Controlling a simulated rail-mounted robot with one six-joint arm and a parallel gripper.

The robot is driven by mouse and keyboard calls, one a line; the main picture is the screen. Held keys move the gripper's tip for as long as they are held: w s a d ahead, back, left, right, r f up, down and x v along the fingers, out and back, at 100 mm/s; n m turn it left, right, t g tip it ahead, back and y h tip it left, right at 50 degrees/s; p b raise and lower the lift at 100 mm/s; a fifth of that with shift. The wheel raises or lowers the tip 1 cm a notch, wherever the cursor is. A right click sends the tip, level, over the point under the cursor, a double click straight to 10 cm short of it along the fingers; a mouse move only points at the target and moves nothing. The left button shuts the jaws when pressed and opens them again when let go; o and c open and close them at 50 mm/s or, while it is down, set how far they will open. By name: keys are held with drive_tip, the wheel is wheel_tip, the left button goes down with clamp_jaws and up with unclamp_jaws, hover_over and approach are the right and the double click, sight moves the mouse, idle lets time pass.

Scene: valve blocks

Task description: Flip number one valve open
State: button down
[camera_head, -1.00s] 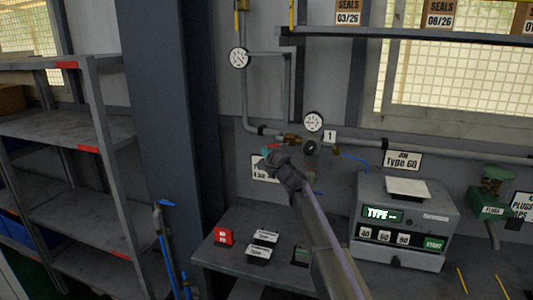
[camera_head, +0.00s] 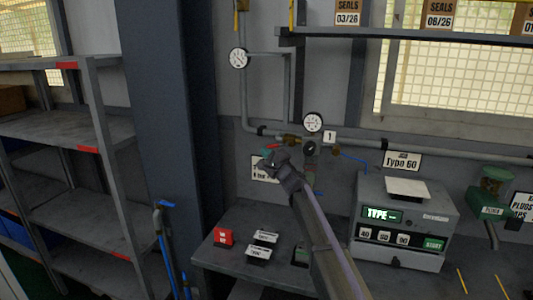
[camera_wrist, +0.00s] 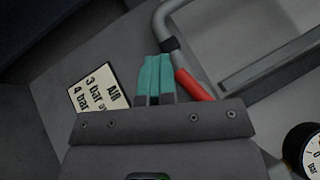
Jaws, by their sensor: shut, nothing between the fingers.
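A short red lever (camera_head: 273,148) sits by the brass valve (camera_head: 291,139) on the grey wall pipe, left of the "1" tag (camera_head: 330,136). In the wrist view the red lever (camera_wrist: 195,86) lies roughly in line with the pipe. My gripper (camera_head: 267,155) is shut and empty, just below and left of the lever in the head view. In the wrist view its teal fingertips (camera_wrist: 155,75) are close beside the lever; I cannot tell whether they touch. The lever's lower end is partly hidden by my gripper.
A round gauge (camera_head: 313,122) is above the pipe, close right of the valve. An "AIR" sign (camera_wrist: 98,89) is on the wall behind my gripper. A blue lever (camera_head: 352,157) hangs farther right. The bench holds a grey tester (camera_head: 405,215) and a red block (camera_head: 223,237).

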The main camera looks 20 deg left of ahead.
drive_tip(key=shift+f, duration=0.1)
drive_tip(key=s+d+f+b, duration=0.2)
drive_tip(key=s+f+b, duration=0.3)
drive_tip(key=f+b, duration=0.3)
drive_tip(key=shift+s, duration=0.25)
